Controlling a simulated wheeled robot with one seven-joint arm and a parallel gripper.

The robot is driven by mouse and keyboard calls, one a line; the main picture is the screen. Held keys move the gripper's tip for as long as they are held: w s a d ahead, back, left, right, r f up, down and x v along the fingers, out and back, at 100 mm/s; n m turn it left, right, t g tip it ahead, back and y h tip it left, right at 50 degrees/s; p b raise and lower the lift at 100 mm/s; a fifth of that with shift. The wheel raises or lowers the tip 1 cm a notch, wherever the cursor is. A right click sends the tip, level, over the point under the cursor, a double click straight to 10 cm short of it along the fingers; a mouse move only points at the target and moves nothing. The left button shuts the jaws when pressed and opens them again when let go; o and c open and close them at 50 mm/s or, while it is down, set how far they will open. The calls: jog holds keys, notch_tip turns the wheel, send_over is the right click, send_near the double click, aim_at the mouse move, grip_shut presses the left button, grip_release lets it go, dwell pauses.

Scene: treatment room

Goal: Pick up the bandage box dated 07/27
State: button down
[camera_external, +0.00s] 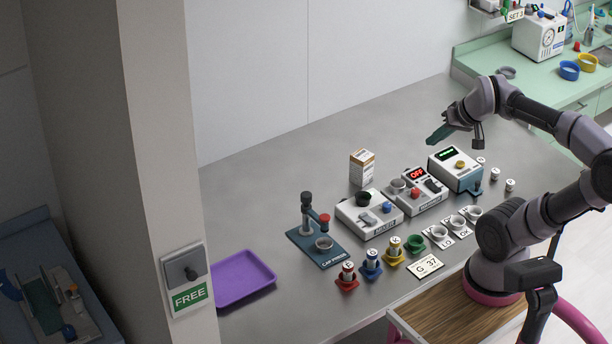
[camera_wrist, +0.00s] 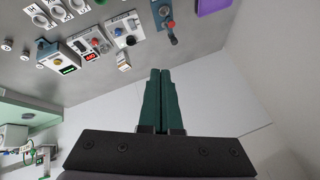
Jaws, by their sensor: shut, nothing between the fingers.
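A small upright white box with a brown-orange top (camera_external: 362,168) stands on the grey table, behind the row of white devices. It is the only box of this kind that I see, and any date on it is too small to read. It also shows in the wrist view (camera_wrist: 123,62), left of my fingertips. My gripper (camera_external: 433,138) is in the air above the back of the table, to the right of the box and apart from it. Its green fingers (camera_wrist: 160,72) are together with nothing between them.
White devices (camera_external: 369,214) and a teal-white unit (camera_external: 456,168) stand in front and to the right of the box. A press (camera_external: 315,238) and a purple tray (camera_external: 240,278) are to the left. The table behind the box is clear up to the wall.

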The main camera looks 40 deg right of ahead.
aim_at(362, 158)
dwell(0.3)
grip_release()
jog(key=w+d+f+n+t+h, duration=0.15)
jog(key=w+d, duration=0.25)
jog(key=w, duration=0.5)
jog(key=w+d+f+h, duration=0.25)
jog(key=w+d, duration=0.25)
jog(key=w, duration=0.3)
jog(key=w+d+f+n+t, duration=0.1)
jog(key=w+d+f, duration=0.3)
jog(key=w+f, duration=0.3)
jog(key=w+d+f+n+t, duration=0.1)
jog(key=w+d+f+n, duration=0.1)
jog(key=w+d+f, duration=0.45)
jog(key=w+f+y, duration=0.1)
jog(key=w+f, duration=0.3)
jog(key=f, duration=0.3)
jog(key=w+a+f+n+t+y, duration=0.1)
jog(key=w+f+y, duration=0.1)
jog(key=f, duration=0.5)
jog(key=w+a+f+n+t+y, duration=0.1)
jog(key=w+f, duration=0.4)
jog(key=f, duration=0.2)
jog(key=shift+w+f+t+y, duration=0.25)
jog(key=shift+w+f+y, duration=0.05)
jog(key=shift+y, duration=0.1)
jog(key=shift+f+x, duration=0.1)
jog(key=shift+x, duration=1.15)
jog(key=shift+f+x, duration=0.15)
jog(key=shift+x, duration=1.15)
